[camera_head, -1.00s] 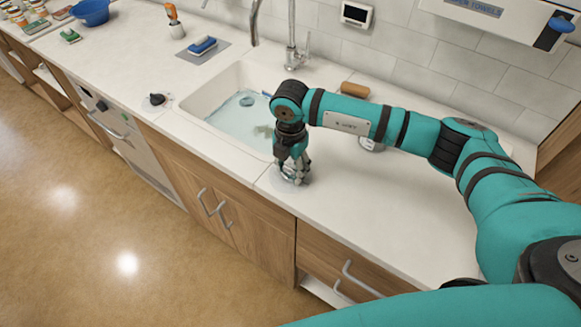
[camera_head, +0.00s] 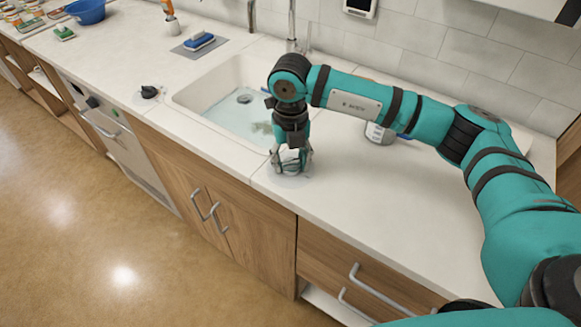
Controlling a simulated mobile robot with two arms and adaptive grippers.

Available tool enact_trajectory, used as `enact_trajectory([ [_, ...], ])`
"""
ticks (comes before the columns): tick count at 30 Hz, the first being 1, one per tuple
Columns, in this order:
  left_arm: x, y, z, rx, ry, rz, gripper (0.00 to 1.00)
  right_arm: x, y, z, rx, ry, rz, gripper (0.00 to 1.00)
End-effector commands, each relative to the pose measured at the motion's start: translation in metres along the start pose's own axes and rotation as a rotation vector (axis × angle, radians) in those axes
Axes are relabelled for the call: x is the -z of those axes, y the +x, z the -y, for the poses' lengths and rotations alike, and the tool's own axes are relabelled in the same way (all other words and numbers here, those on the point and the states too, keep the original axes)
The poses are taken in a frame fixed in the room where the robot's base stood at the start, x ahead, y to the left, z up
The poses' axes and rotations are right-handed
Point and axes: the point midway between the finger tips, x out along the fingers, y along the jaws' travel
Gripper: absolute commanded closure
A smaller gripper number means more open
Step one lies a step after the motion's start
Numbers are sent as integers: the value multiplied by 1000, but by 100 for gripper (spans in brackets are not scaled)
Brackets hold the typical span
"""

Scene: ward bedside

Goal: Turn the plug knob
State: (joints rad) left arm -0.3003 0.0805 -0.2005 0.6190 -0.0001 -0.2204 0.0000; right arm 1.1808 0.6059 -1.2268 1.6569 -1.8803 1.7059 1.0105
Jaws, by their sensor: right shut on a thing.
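My right gripper (camera_head: 291,166) points down at the counter just right of the sink's front corner. It is shut on the plug knob, a small metallic knob on a round pale base (camera_head: 281,179); the fingers hide most of the knob. The sink (camera_head: 181,102) holds shallow, clear bluish water (camera_head: 226,115). My left gripper is not in view.
A second, black knob (camera_head: 149,92) sits on the counter left of the sink. A blue brush (camera_head: 199,41) lies on a grey mat behind. A container (camera_head: 379,134) stands behind my right arm. The right front counter is clear.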

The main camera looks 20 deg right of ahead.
Motion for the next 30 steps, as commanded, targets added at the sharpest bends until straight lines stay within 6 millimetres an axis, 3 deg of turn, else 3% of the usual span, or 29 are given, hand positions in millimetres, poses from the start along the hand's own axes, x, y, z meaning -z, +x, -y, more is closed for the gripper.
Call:
enact_trajectory([
  [1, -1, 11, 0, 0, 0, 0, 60, -1, 4, 0, 0, -44, 3, 88],
  [15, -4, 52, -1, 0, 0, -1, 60, -1, 3, 0, 1, -465, 3, 88],
  [30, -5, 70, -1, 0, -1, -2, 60, -1, -1, 1, 1, -694, 3, 88],
])
